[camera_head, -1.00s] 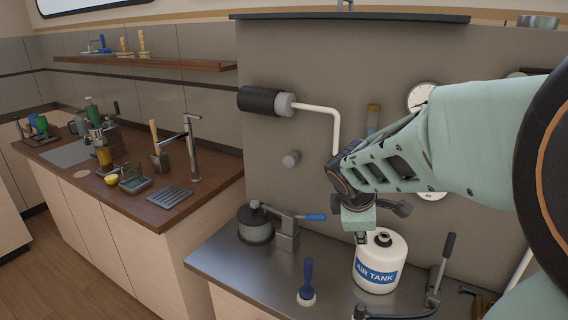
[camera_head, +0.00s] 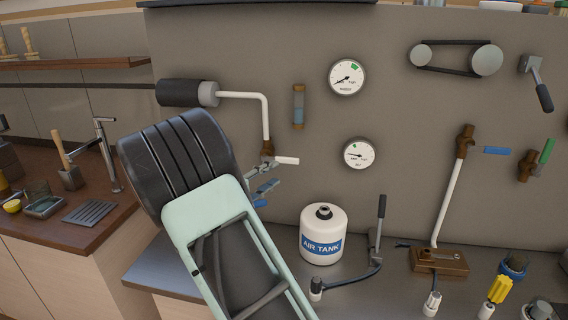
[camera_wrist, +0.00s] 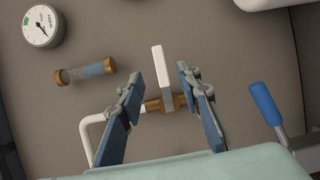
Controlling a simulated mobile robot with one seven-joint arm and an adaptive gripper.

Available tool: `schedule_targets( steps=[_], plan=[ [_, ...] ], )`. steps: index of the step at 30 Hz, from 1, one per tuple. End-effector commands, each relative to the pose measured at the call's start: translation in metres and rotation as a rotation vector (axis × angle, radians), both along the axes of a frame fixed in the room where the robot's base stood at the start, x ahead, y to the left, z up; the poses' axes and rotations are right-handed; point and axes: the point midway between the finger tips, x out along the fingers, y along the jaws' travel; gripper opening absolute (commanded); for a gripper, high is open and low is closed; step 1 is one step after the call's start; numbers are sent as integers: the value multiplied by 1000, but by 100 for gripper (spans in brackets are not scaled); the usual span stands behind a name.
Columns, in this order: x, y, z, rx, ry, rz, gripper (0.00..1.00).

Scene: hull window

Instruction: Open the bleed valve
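A brass valve (camera_head: 267,147) with a white lever (camera_head: 288,160) sits at the lower end of the white pipe on the wall. The lever sticks out to the right in the head view. No label shows which valve is the bleed valve. In the wrist view the white lever (camera_wrist: 162,66) and brass body (camera_wrist: 166,103) lie between the fingers of my gripper (camera_wrist: 153,88). My gripper (camera_head: 264,179) is open, with gaps to the lever on both sides, close to the valve. My arm hides part of the bench.
Two gauges (camera_head: 347,77) (camera_head: 359,154) and a sight tube (camera_head: 298,105) are on the wall. The air tank (camera_head: 323,234) and a pump lever (camera_head: 380,222) stand on the bench below.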

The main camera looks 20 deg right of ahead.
Motion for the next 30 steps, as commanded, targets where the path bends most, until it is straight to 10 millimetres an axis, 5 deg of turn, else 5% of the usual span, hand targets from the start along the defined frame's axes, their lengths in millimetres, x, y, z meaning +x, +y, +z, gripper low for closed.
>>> schedule_targets(
  steps=[7,21,30],
  plan=[
    [15,2,-2,-7,-64,30,32],
    [58,-66,-1,-6,-61,27,32],
    [70,-81,-3,-6,-61,30,32]
  ],
)
